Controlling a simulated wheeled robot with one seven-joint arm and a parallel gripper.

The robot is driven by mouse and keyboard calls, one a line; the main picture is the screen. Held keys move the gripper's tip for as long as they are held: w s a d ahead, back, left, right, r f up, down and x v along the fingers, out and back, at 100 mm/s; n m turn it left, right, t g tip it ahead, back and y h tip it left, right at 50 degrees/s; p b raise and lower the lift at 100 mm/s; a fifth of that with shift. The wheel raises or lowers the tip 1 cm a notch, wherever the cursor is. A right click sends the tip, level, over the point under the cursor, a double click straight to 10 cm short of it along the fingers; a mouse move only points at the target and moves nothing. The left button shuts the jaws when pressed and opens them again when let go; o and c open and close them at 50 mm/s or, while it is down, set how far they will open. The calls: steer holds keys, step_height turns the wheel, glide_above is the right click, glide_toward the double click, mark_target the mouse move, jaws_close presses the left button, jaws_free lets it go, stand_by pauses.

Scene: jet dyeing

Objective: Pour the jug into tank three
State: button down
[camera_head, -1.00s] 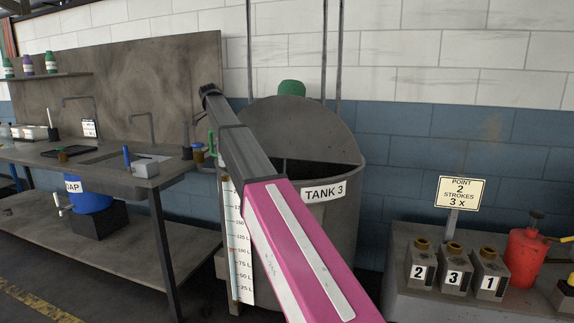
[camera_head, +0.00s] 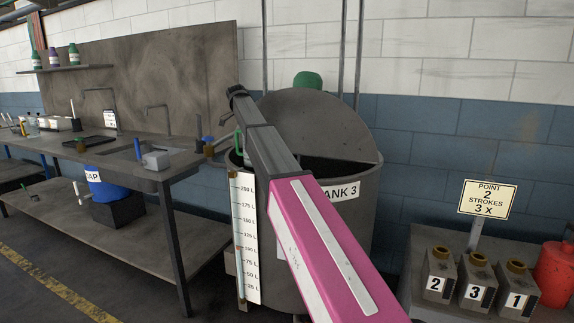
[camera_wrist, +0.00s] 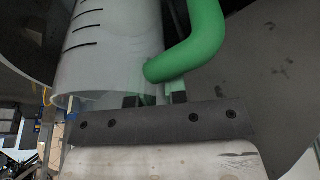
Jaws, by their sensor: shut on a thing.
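The jug (camera_wrist: 105,50) is a translucent whitish vessel with dark level marks and a thick green handle (camera_wrist: 200,40). In the wrist view my gripper (camera_wrist: 157,100) is shut on the handle, with the jug's body beside it. In the head view only a bit of green handle (camera_head: 238,142) shows past my arm, at the left rim of tank three; the rest of the jug is hidden. Tank three (camera_head: 364,210) is a grey round tank labelled "TANK 3", its top partly open with a dark inside. I cannot tell the jug's tilt or contents.
A level gauge (camera_head: 245,240) marked in litres stands on the tank's left front. A sink bench (camera_head: 120,165) with a blue soap container (camera_head: 105,185) is at left. At right, numbered cans (camera_head: 438,275) stand under a sign (camera_head: 488,198) on a grey block.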

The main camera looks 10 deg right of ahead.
step_height(320, 180, down, 10)
steer(key=shift+f, duration=0.15)
stand_by(0.5)
